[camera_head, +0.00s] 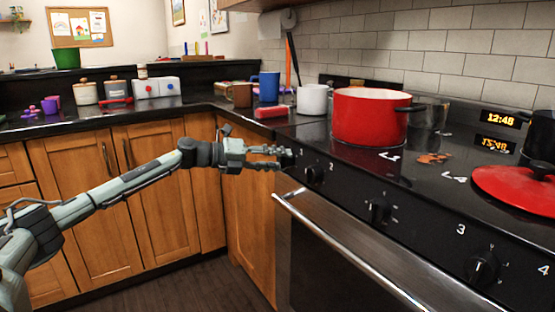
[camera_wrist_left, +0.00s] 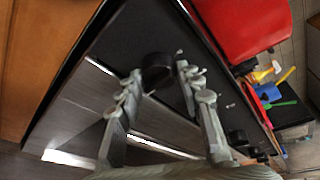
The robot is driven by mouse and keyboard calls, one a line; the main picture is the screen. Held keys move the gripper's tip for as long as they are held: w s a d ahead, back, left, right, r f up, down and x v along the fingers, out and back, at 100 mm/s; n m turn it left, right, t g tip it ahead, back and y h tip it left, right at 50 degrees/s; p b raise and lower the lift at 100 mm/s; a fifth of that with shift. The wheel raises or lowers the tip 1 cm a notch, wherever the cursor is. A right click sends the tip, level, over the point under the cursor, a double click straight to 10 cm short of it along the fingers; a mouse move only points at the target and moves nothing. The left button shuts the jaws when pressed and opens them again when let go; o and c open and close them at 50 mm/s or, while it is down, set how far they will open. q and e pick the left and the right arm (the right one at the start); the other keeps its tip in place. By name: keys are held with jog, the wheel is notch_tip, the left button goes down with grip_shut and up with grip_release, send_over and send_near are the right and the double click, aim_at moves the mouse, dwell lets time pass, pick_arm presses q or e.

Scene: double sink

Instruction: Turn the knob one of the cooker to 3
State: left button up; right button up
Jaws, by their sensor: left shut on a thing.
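The black cooker (camera_head: 415,225) has a front panel with several round dark knobs. My left gripper (camera_head: 285,158) reaches in from the left and is shut on the leftmost knob (camera_head: 288,158), knob one. In the left wrist view the gripper (camera_wrist_left: 160,80) has its two grey fingers on either side of this black knob (camera_wrist_left: 157,70). The scale around it is too small to read. A second knob (camera_head: 315,174) and a third knob (camera_head: 378,210) sit to its right. Another knob (camera_head: 482,268) is farther right. My right gripper is not in view.
A red pot (camera_head: 370,118) stands on the hob above the panel. A red lid (camera_head: 515,190) lies at the right. The oven handle (camera_head: 340,250) juts out below the knobs. A white mug (camera_head: 312,99) and a blue mug (camera_head: 269,87) stand on the counter behind the gripper.

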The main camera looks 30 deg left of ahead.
pick_arm(q)
jog(key=shift+d+m, duration=0.1)
jog(key=shift+m, duration=0.2)
dwell(0.4)
jog(key=o, duration=1.2)
jog(key=shift+c, duration=0.2)
jog(key=v, duration=0.7)
jog(key=shift+s, duration=0.2)
jog(key=shift+r, duration=0.1)
